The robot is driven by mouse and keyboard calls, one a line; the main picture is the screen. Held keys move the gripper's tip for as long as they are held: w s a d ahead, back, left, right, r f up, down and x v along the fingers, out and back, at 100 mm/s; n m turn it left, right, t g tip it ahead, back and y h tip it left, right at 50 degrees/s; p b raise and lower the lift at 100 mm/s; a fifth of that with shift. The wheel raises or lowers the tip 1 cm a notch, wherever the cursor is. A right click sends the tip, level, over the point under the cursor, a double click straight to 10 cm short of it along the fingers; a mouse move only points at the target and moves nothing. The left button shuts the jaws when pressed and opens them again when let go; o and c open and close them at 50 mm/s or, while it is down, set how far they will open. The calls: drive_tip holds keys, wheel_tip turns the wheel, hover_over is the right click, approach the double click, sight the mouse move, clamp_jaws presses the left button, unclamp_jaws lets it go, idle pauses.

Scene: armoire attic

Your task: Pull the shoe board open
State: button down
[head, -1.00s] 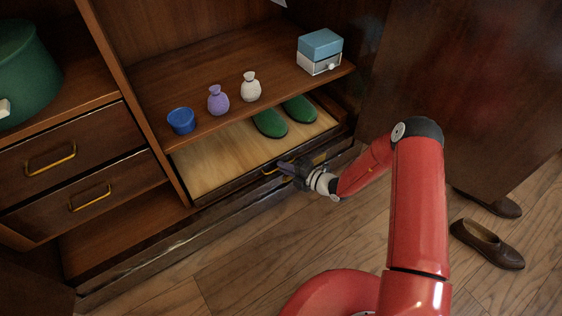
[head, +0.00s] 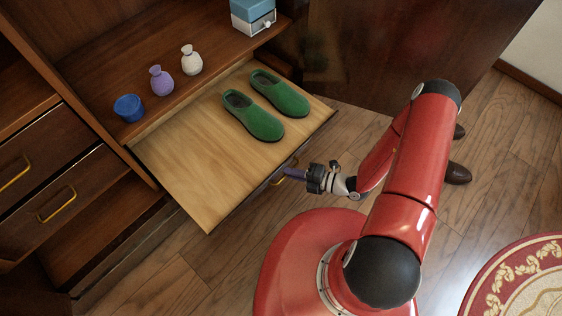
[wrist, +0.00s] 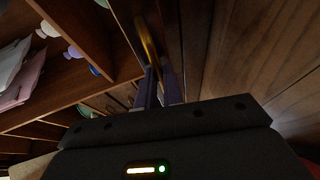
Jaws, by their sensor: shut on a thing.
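The shoe board (head: 208,165) is a light wooden pull-out board that sticks well out from under the armoire shelf. A pair of green shoes (head: 265,105) lies on it. My gripper (head: 292,173) is at the board's front edge, shut on its handle. In the wrist view the yellow handle (wrist: 148,44) runs between the fingers of my gripper (wrist: 160,75). The fingers hide part of the handle in the head view.
Drawers (head: 62,195) are at left. A brown shoe (head: 457,173) and a round rug (head: 525,280) are at right.

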drive_tip(key=shift+s+d, duration=0.6)
drive_tip(key=shift+d, duration=0.2)
drive_tip(key=c, duration=1.5)
unclamp_jaws()
drive_tip(key=shift+c, duration=0.2)
drive_tip(key=v, duration=0.7)
drive_tip(key=shift+d, duration=0.4)
drive_tip(key=shift+s, duration=0.1)
